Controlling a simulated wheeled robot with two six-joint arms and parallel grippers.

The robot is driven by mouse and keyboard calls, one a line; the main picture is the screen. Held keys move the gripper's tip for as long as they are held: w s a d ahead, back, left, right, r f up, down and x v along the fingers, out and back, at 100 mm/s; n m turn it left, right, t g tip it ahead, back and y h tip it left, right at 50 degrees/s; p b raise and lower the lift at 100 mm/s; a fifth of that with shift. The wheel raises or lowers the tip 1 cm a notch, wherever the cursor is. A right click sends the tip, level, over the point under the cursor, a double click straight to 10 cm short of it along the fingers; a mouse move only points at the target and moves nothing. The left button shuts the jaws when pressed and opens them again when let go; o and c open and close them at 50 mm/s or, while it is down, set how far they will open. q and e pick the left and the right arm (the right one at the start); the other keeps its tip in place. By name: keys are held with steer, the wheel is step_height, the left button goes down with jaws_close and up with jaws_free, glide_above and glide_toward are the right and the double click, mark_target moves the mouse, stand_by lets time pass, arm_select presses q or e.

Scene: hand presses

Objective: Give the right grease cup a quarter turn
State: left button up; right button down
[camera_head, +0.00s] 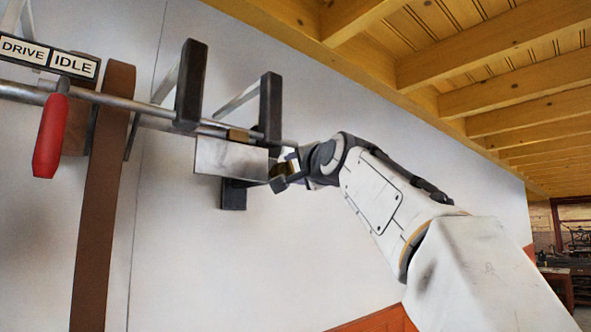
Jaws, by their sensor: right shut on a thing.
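My right gripper (281,180) is at the right end of the overhead shaft (215,128), just right of a pale metal plate (228,158). It is shut on a small brass-coloured piece, the right grease cup (284,169), which is mostly hidden by the fingers. How far the cup is turned cannot be told. My left gripper is not in view.
Dark hanger brackets (191,85) and (270,108) hold the shaft to the wall. A brown belt (101,200) hangs at left. A red handle (51,136) hangs below a DRIVE/IDLE sign (48,56). Wooden beams (490,65) run overhead. The wall below the gripper is clear.

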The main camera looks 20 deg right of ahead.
steer(key=shift+r+m+g+h, duration=0.15)
steer(key=shift+m+g, duration=0.3)
steer(key=shift+m, duration=0.7)
steer(key=shift+m+g+h, duration=0.15)
steer(key=shift+m+g, duration=0.3)
steer(key=shift+m, duration=0.7)
steer(key=shift+c, duration=1.6)
jaws_free()
